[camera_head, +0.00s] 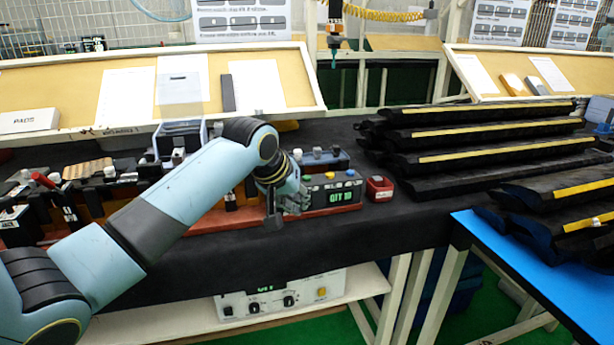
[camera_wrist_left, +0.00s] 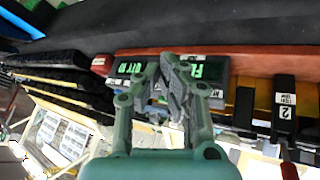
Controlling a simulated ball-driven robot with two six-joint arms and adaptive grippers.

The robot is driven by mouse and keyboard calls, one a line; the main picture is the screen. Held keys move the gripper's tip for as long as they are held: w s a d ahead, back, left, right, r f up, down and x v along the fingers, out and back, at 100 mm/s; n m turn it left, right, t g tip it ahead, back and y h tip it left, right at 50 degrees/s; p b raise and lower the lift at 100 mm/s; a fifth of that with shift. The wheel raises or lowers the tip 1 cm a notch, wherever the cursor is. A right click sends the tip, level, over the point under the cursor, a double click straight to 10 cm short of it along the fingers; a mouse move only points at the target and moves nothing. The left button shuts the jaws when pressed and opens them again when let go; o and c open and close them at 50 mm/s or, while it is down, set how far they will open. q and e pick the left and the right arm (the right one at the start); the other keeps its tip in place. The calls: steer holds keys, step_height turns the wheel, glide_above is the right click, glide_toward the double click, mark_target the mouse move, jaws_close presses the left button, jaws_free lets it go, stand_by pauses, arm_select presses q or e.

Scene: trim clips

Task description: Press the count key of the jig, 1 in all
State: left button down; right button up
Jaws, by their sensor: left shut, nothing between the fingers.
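The jig (camera_head: 317,207) is a long reddish-brown base with black fixtures along the table's front. At its right end is a black display box (camera_head: 343,194) with green digits that look like "QTY 10". The box also shows in the left wrist view (camera_wrist_left: 126,68). A yellow button (camera_head: 330,175) and a blue button (camera_head: 350,172) are on its top; I cannot tell which is the count key. My left gripper (camera_head: 284,212) is shut and empty at the box's left side, hiding part of its display. In the left wrist view its fingertips (camera_wrist_left: 174,72) overlap the display. I cannot tell whether they touch it.
A small red box (camera_head: 380,188) stands right of the display box. Black trim strips with yellow bands (camera_head: 480,135) are stacked at right. Several clips and tools crowd the jig's left side. The black tabletop (camera_head: 420,215) is clear in front of the red box.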

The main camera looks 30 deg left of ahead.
arm_select(q)
steer(key=w+a+r+n+t, duration=0.2)
steer(key=w+a+r, duration=0.4)
steer(key=w+r, duration=0.5)
steer(key=shift+a+r+n, duration=0.2)
steer(key=shift+r+n, duration=0.65)
steer(key=shift+n, duration=0.05)
arm_select(e)
steer(key=shift+a+r, duration=0.2)
steer(key=shift+a, duration=0.05)
arm_select(q)
steer(key=shift+w, duration=0.1)
steer(key=shift+f, duration=0.15)
arm_select(e)
steer(key=shift+f, duration=0.15)
